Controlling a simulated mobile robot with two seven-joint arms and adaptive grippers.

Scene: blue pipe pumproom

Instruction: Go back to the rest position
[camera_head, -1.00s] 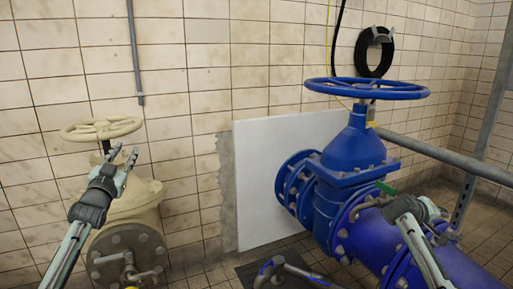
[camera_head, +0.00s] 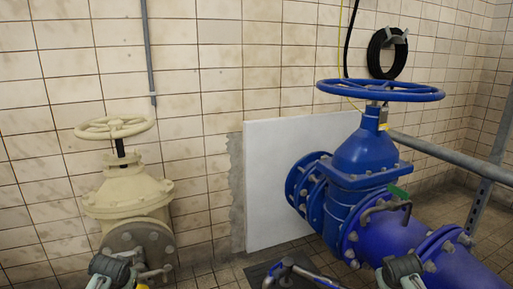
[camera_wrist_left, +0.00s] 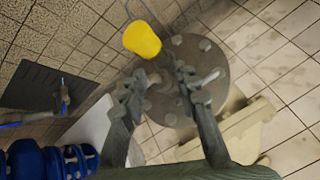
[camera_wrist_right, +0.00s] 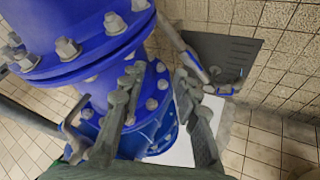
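My left gripper (camera_wrist_left: 158,82) is open and empty in the left wrist view, its two fingers apart in front of a round grey flange (camera_wrist_left: 208,75). In the head view my left gripper (camera_head: 112,272) is low at the bottom edge, in front of the cream valve (camera_head: 127,195). My right gripper (camera_wrist_right: 156,78) is open and empty in the right wrist view, with the blue valve's bolted flanges behind its fingers. In the head view my right gripper (camera_head: 402,272) is low at the bottom edge, in front of the blue pipe (camera_head: 385,237).
The cream handwheel (camera_head: 114,128) and blue handwheel (camera_head: 380,91) stand above their valves. A white panel (camera_head: 280,165) is on the tiled wall. A grey rail (camera_head: 450,158) runs at the right. A yellow object (camera_wrist_left: 142,39) shows near the left gripper.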

